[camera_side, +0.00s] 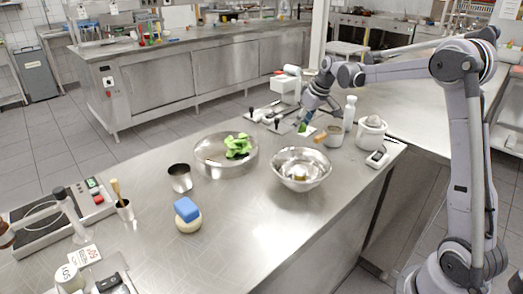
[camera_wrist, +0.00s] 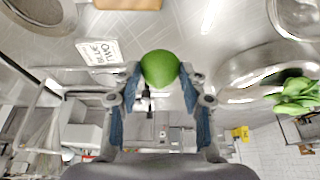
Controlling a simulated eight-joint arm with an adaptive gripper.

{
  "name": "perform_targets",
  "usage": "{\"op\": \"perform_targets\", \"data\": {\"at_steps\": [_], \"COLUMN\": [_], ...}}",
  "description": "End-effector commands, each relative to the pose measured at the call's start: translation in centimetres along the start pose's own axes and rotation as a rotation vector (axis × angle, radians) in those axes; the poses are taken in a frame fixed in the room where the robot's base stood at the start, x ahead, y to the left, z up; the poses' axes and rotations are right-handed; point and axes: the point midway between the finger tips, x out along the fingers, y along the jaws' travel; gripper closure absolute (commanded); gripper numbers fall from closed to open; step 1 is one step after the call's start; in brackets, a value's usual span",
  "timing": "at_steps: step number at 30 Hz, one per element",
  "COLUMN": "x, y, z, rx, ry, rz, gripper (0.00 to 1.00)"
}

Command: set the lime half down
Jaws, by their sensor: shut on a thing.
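My gripper (camera_side: 304,124) is shut on the green lime half (camera_wrist: 160,68). In the wrist view the lime half sits between the two fingertips, with its rounded green skin showing; its cut face is hidden. In the side view the lime half (camera_side: 302,128) is a small green spot at the gripper's tip, behind the shiny steel bowl. It appears to be held above the counter, but the exact gap below it cannot be told.
The steel bowl (camera_side: 301,180) stands in front of my gripper. A wide pan (camera_side: 212,168) with green leaves (camera_side: 238,146) is to its left. A white juicer-like pot (camera_side: 371,132) and a white bottle (camera_side: 350,110) stand to the right. A printed card (camera_wrist: 98,51) lies nearby.

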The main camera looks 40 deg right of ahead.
Motion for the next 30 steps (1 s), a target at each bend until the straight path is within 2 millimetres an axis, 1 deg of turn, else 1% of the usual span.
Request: {"op": "perform_targets", "data": {"at_steps": [1, 3, 6, 9, 13, 19, 22, 30], "x": [0.9, 1.9, 3.0, 3.5, 4.4, 6.8, 7.3, 7.4], "y": [-0.7, -1.5, -2.3, -2.7, -2.8, -2.8, -2.8, -2.8], "z": [-0.6, -1.1, -1.7, -2.0, -1.8, -0.8, -0.5, -0.5], "rx": [-0.004, -0.003, -0.001, 0.000, 0.001, 0.001, 0.001, 0.001], "ry": [0.000, 0.000, -0.001, -0.001, -0.001, 0.000, 0.000, 0.000], "rz": [-0.001, -0.002, 0.000, 0.000, 0.001, 0.000, 0.000, 0.000], "gripper": [0.89, 0.89, 0.89, 0.89, 0.89, 0.89, 0.89, 0.89]}}
